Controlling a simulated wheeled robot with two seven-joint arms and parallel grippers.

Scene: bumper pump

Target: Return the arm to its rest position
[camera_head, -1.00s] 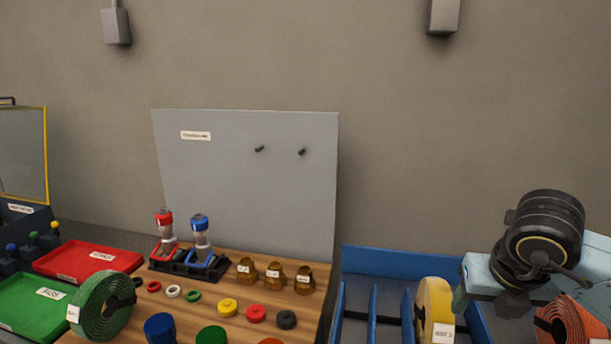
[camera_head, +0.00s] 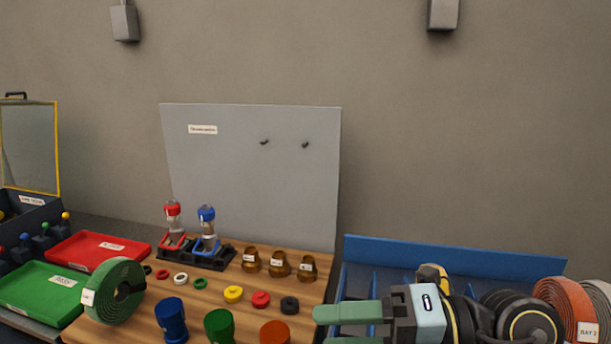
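My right arm reaches in at the lower right. My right gripper (camera_head: 328,328) has two green fingers pointing left. They are spread apart with no object seen between them, at the front of the blue bay rack. The lower finger is partly cut off by the picture's bottom edge. My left gripper is not in view.
The blue rack (camera_head: 450,254) holds a yellow roll (camera_head: 432,272), partly hidden by my arm, and orange-red hose rolls (camera_head: 562,295). The wooden board (camera_head: 145,322) carries a green roll (camera_head: 118,290), nozzles, brown fittings and several coloured rings and cylinders. Red (camera_head: 95,248) and green trays (camera_head: 40,290) stand left.

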